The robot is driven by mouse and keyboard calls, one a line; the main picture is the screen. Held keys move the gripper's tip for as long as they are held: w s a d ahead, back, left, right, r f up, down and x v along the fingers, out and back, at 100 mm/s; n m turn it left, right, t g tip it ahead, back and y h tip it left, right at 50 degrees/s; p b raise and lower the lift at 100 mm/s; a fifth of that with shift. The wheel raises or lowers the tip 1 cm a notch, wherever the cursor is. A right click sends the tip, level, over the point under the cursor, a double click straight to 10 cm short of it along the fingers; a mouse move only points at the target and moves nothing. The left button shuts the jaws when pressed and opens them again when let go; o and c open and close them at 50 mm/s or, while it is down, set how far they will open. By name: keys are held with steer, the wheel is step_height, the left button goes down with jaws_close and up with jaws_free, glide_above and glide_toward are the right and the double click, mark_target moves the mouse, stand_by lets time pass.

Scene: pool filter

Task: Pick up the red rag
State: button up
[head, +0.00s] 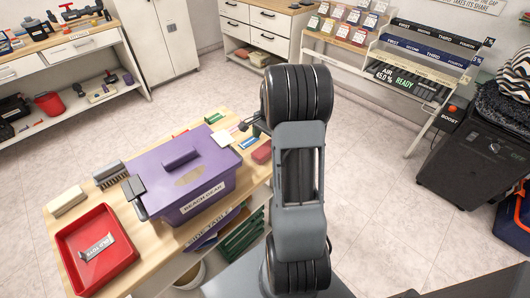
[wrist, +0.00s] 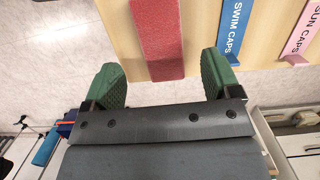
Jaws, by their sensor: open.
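The red rag (wrist: 158,38) is a long, flat red strip with a cloth-like texture on the pale wooden table top, reaching toward the table edge in the wrist view. What looks like the same rag (head: 262,153) shows in the head view at the table's right side, beside the purple box. My gripper (wrist: 160,62) is open, with one green finger on each side of the rag's near end. The fingers appear apart from the rag; I cannot tell their height above it. In the head view my arm hides most of the gripper.
A blue "SWIM CAPS" label (wrist: 236,30) and a pink "SUN CAPS" label (wrist: 302,38) lie right of the rag. The purple lidded box (head: 190,180), a red tray (head: 68,248) and a brush (head: 110,174) take up the table. Open floor (head: 385,215) lies to the right.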

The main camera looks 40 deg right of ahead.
mark_target(265, 148)
steer(key=shift+a+f, duration=0.15)
steer(key=shift+f, duration=2.85)
steer(key=c, duration=1)
step_height(265, 148, up, 10)
steer(key=shift+r, duration=0.1)
